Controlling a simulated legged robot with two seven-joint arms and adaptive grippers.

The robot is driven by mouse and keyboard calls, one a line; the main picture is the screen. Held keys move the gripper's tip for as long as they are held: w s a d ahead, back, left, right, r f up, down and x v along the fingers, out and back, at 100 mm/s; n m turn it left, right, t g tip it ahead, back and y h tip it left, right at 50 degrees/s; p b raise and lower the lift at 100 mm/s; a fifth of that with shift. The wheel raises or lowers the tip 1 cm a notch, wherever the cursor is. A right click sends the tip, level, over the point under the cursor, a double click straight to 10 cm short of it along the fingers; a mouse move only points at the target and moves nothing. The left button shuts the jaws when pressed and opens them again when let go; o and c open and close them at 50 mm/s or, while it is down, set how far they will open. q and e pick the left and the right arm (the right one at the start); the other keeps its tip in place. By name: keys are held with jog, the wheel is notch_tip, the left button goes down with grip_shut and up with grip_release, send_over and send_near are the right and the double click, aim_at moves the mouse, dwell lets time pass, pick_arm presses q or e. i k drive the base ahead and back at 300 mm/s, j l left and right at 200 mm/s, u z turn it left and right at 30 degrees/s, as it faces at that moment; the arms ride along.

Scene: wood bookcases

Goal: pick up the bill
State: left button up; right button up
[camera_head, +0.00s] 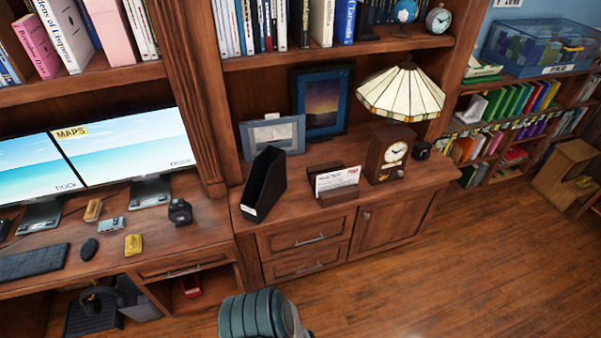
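A white paper with red and dark print, which looks like the bill (337,179), stands in a small wooden letter holder (339,196). The holder is on the wooden cabinet top, between a black magazine file and a wooden clock. The paper's lower part is hidden by the holder's front. The print is too small to read surely. Neither of my grippers is in view.
The black magazine file (264,184) stands left of the holder, the wooden clock (390,152) and a stained-glass lamp (402,92) right. A teal ribbed object (255,315) rises in front of the drawers. Monitors (125,146) stand on the left desk. Wooden floor (440,285) is clear at right.

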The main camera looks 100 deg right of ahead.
aim_at(336, 179)
jog(key=k+l+u, duration=0.2)
jog(key=k+u, duration=0.6)
jog(key=k+j+u, duration=0.15)
jog(key=k+u, duration=0.25)
jog(key=k, duration=0.15)
jog(key=k+j+u, duration=0.25)
jog(key=k+u, duration=0.15)
jog(key=k+l+z, duration=0.7)
jog(key=k, duration=0.2)
jog(key=z, duration=2.35)
